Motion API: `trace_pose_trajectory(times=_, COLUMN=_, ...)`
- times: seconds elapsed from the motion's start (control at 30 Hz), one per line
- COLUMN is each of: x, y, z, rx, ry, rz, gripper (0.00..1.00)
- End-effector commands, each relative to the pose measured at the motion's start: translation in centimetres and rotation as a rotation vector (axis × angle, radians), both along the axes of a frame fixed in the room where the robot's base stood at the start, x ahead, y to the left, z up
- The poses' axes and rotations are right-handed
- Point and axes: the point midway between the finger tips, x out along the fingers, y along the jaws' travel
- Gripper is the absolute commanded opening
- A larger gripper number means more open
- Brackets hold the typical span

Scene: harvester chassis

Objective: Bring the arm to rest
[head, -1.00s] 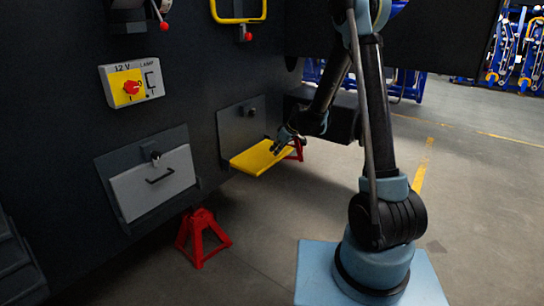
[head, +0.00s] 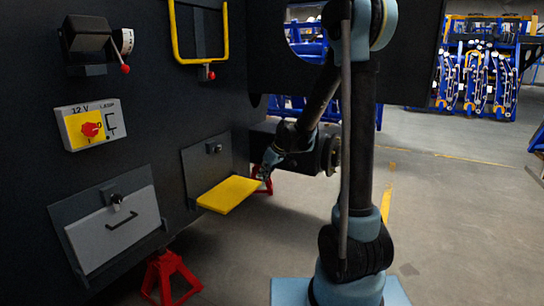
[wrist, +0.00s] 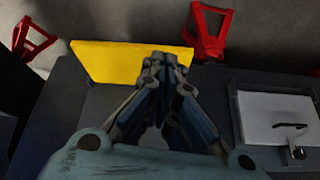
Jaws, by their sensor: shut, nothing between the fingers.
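My gripper (head: 265,172) is shut and empty. In the head view it is beside the far right end of the yellow folded-down step (head: 229,194) on the dark chassis wall. In the wrist view my gripper (wrist: 163,62) has its fingertips together, overlapping the near edge of the yellow step (wrist: 115,62). I cannot tell whether they touch it. My arm stands bent, its upper part upright and its forearm slanting down to the left.
A grey hatch with a handle (head: 112,228) is left of the step. Above are a 12 V switch panel (head: 90,126) and a yellow bar handle (head: 200,58). Red stands (head: 168,277) are below the chassis.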

Motion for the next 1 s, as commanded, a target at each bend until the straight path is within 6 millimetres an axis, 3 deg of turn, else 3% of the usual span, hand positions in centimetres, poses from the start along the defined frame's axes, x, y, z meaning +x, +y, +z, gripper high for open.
trace_pose_trajectory(times=0.2, x=-3.9, y=-4.1, z=2.5, rx=-0.025, ry=0.041, rz=-0.105, gripper=0.0)
trace_pose_trajectory(times=0.5, x=-9.7, y=-9.2, z=4.6, rx=-0.06, ry=0.096, rz=-0.254, gripper=0.0)
trace_pose_trajectory(times=1.0, x=-20.2, y=-16.4, z=5.2, rx=-0.115, ry=0.174, rz=-0.511, gripper=0.0)
